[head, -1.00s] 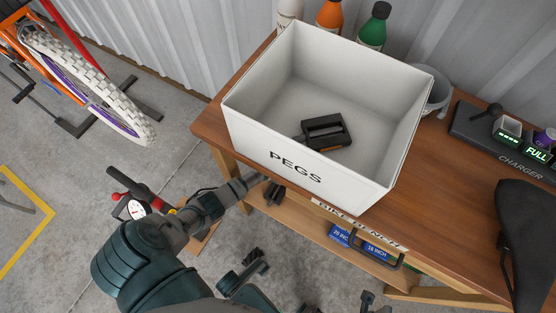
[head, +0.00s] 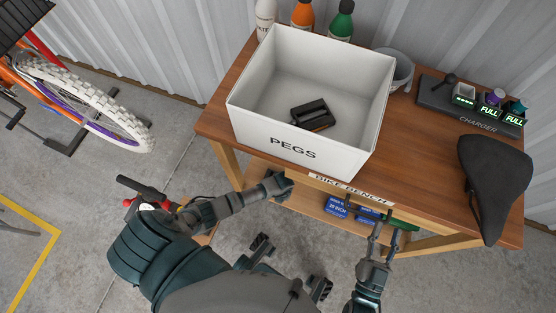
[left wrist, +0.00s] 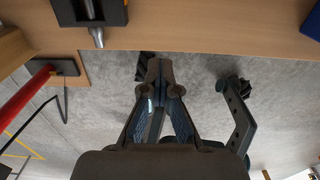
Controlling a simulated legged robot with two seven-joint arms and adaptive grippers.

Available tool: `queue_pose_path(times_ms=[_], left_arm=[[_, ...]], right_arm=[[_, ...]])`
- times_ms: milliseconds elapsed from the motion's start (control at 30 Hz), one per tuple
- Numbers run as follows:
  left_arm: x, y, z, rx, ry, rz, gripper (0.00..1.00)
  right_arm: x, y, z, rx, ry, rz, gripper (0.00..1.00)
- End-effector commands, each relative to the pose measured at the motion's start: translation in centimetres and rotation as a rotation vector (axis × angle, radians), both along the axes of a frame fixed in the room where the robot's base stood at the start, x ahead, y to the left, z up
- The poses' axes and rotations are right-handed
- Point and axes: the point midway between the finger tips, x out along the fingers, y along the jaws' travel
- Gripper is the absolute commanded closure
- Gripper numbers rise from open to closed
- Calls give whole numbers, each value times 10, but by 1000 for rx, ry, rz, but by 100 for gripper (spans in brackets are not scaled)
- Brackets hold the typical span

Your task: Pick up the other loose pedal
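A black pedal with a silver spindle (left wrist: 92,14) lies on the wooden lower shelf at the top left of the left wrist view, cut off by the frame edge. I cannot make it out in the head view. Another black pedal (head: 312,115) lies inside the white PEGS box (head: 292,152) on the bench. My left gripper (head: 280,184) is at the front of the lower shelf, below the box. In the left wrist view its fingertips (left wrist: 160,68) meet, with nothing seen between them. My right gripper (head: 383,238) is in front of the bench, fingers apart and empty.
The bench top (head: 420,150) overhangs the lower shelf. Blue boxes (head: 338,207) sit on that shelf to the right. A black saddle (head: 495,185) and charger (head: 470,110) are on the bench.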

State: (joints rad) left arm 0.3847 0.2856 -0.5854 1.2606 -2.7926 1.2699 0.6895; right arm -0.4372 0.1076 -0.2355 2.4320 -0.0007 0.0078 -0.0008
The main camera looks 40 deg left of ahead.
Motion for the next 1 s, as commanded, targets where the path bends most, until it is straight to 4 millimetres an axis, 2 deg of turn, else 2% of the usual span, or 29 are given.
queue_pose_path(times_ms=[367, 600, 700, 1000], left_arm=[[-4, -4, 0, -1, 0, 1, 100], [-3, -4, 1, -1, -1, 1, 40], [-3, -4, 1, -1, -1, 1, 20], [-3, -4, 2, -1, -2, 1, 20]], right_arm=[[1, 0, -4, -9, 28, -1, 60], [2, 0, -5, -8, 29, 0, 60], [2, 0, -5, -9, 28, -1, 60], [1, 0, -4, -8, 28, 0, 60]])
